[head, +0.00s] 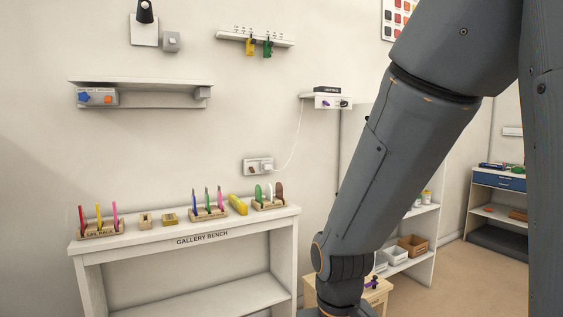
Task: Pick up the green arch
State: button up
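A green piece with a rounded top (258,193), which looks like the green arch, stands upright in a wooden rack (270,206) at the right end of the gallery bench (201,238). A white piece (269,191) and a brown piece (279,190) stand beside it in the same rack. My arm comes down from the top right, to the right of the bench. My gripper is below the picture's edge and out of view.
Two more racks (101,231) (210,213) with coloured upright pieces, small blocks and a yellow piece (238,205) stand on the bench. A wall outlet (258,166) is above. A small wooden stand (377,292) is partly behind my arm. Shelving (427,222) stands farther right.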

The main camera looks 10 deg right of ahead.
aim_at(258, 192)
jog(key=u, duration=0.1)
jog(key=i, duration=2.3)
jog(key=z, duration=0.2)
